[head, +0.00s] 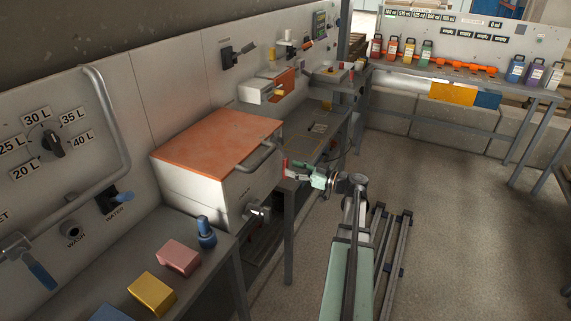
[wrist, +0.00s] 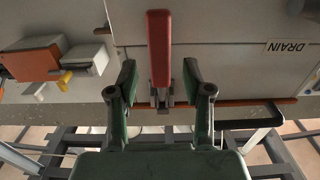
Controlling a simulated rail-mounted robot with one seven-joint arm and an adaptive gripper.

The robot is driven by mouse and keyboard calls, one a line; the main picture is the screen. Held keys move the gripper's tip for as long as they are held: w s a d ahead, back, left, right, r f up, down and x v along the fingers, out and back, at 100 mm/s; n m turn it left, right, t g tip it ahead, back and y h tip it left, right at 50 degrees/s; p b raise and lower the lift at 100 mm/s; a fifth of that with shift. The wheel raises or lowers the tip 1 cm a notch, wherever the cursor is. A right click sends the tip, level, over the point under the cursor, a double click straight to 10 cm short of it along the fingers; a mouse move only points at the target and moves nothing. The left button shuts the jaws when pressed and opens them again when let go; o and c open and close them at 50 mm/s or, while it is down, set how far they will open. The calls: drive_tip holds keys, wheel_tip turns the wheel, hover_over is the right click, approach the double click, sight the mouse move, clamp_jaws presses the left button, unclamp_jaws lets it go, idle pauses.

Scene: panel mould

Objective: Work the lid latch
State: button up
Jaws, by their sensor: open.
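The lid latch has a red lever (wrist: 159,48) on a small metal bracket, on the side of a white box. In the head view only a thin red strip of the lever (head: 285,165) shows at the box's right end. The box has an orange lid (head: 215,137), which lies closed, with a grey bar handle (head: 258,154). My gripper (wrist: 161,84) is open, with one green finger on each side of the latch's line. I see a gap on both sides and no contact. In the head view my gripper (head: 299,171) is beside the box's right end.
A grey valve (head: 257,211) sticks out of the box's front, and a DRAIN label (wrist: 288,47) shows in the wrist view. A smaller unit with an orange top (head: 283,82) stands behind. Pink (head: 178,257) and yellow (head: 152,293) blocks lie on the near bench. The floor at right is clear.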

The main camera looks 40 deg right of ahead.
sight(288, 167)
drive_tip(key=shift+p+x, duration=0.35)
drive_tip(key=shift+x, duration=1.55)
clamp_jaws()
